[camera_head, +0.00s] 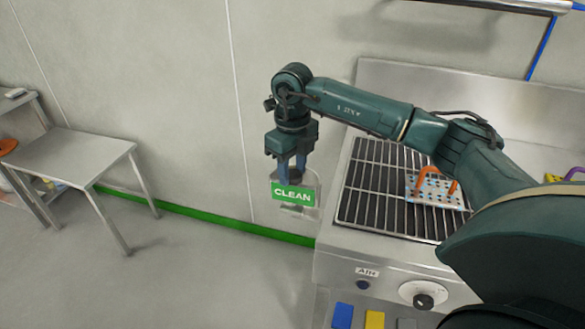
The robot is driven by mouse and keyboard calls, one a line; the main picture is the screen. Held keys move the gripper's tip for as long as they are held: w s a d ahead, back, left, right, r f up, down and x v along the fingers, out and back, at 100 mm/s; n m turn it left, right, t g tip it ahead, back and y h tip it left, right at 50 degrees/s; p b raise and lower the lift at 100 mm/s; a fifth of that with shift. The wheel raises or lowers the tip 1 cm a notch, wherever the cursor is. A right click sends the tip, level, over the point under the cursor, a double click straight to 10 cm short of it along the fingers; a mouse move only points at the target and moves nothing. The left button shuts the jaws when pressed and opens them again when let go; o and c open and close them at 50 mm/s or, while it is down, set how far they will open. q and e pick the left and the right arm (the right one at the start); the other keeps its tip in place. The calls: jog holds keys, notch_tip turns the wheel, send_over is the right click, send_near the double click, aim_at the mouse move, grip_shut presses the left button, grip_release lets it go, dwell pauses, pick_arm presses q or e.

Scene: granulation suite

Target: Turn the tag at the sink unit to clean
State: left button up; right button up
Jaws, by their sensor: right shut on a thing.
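The tag (292,194) hangs at the left side of the sink unit (330,248). Its face towards me is green and reads CLEAN in white letters. My right gripper (291,180) points down from above and is shut on the tag's top edge. A pale holder or plate shows behind and below the tag, partly hidden by it. My left gripper is not in view.
The sink unit has a slatted grate (385,190) with a perforated plate with orange handles (435,190) on it. A round knob (423,299) is on its front. A metal table (75,160) stands at the left. The floor between is clear.

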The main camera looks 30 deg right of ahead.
jog(key=o, duration=1)
notch_tip(320, 180, up, 13)
jog(key=shift+r+b, duration=0.1)
jog(key=shift+b, duration=0.25)
